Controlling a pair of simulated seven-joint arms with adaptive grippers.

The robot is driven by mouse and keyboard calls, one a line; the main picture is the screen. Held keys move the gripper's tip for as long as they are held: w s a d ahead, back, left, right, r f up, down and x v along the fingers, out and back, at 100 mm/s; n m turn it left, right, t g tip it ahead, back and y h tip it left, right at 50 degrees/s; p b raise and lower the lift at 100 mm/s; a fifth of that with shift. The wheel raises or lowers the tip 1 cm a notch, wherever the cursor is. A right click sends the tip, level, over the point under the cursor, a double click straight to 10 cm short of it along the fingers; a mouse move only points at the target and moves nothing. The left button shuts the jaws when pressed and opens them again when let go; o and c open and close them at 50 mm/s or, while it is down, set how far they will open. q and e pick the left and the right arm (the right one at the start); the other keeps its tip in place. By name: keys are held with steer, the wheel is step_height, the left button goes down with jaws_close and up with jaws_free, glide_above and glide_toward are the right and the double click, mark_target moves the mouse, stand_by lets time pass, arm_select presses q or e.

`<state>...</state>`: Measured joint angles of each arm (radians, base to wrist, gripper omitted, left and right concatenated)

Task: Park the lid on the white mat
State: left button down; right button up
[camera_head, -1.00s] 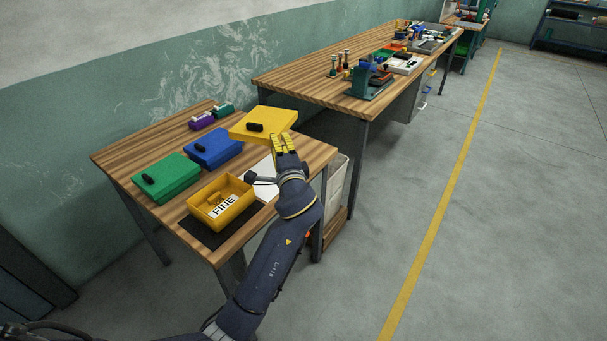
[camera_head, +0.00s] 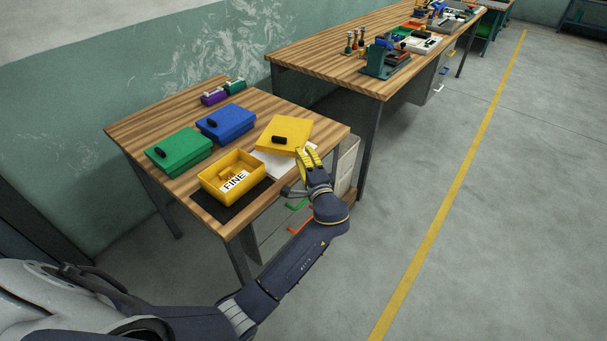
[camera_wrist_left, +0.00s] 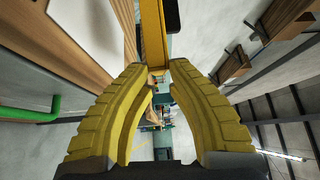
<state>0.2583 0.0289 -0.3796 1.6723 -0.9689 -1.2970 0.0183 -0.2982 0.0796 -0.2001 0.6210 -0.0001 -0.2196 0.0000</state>
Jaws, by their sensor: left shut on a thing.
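The yellow lid (camera_head: 293,129) with a black handle is held level above the white mat (camera_head: 270,166), covering much of it from the head view. My left gripper (camera_head: 308,156) is shut on the lid's near right edge. In the left wrist view the lid (camera_wrist_left: 153,40) shows edge-on between the fingers, with a gap between it and the mat (camera_wrist_left: 88,32). The open yellow box (camera_head: 228,170) labelled FINE stands left of the mat on a dark mat (camera_head: 240,203). My right gripper is out of view.
A green box (camera_head: 178,152) and a blue box (camera_head: 226,122), both lidded, stand behind the yellow box. Small purple (camera_head: 213,97) and green (camera_head: 235,87) items lie at the back. A second bench (camera_head: 330,72) with tools stands beyond a gap.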

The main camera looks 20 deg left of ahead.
arm_select(q)
step_height(320, 180, down, 8)
steer(key=c, duration=1.3)
jaws_free()
steer(key=shift+r, duration=0.15)
